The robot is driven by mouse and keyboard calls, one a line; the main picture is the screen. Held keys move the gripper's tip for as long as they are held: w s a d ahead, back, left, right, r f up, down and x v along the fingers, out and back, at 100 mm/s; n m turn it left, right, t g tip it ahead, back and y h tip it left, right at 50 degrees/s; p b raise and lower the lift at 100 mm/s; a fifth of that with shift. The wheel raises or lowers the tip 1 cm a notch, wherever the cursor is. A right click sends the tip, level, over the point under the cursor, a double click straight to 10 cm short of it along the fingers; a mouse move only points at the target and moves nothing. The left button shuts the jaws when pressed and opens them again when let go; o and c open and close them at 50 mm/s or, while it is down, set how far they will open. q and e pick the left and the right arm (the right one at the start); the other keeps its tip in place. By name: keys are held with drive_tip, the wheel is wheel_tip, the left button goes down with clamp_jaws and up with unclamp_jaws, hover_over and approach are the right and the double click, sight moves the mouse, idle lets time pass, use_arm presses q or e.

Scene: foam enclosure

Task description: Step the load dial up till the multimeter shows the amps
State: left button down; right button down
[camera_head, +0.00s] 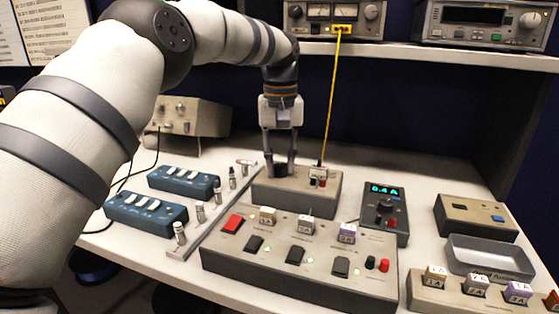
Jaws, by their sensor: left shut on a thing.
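A beige box (318,197) stands in the middle of the bench with a dark round dial (280,170) on its top left, which looks like the load dial. My left gripper (279,163) comes down from above, its fingers shut around that dial. The fingers hide much of the dial and any marks beside it. The multimeter (397,217) is the dark blue-grey unit to the right. Its lit cyan display (384,190) seems to read 0.4 A. A round knob sits below the display. My right gripper is not in view.
A yellow cable (331,100) runs from a shelf instrument (335,20) to the beige box's terminals. A fuse panel (300,278) with switches stands in front. Blue blocks (146,214) and small cylinders are left. A grey tray (490,257) and labelled fuses are right.

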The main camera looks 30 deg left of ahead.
sight(280, 166)
use_arm(q)
drive_tip(key=shift+f+m, duration=0.1)
drive_tip(key=shift+m, duration=2.1)
drive_tip(key=c, duration=1.3)
unclamp_jaws()
drive_tip(key=shift+c, duration=0.2)
wheel_tip(280, 166, up, 8)
drive_tip(key=shift+f, duration=0.2)
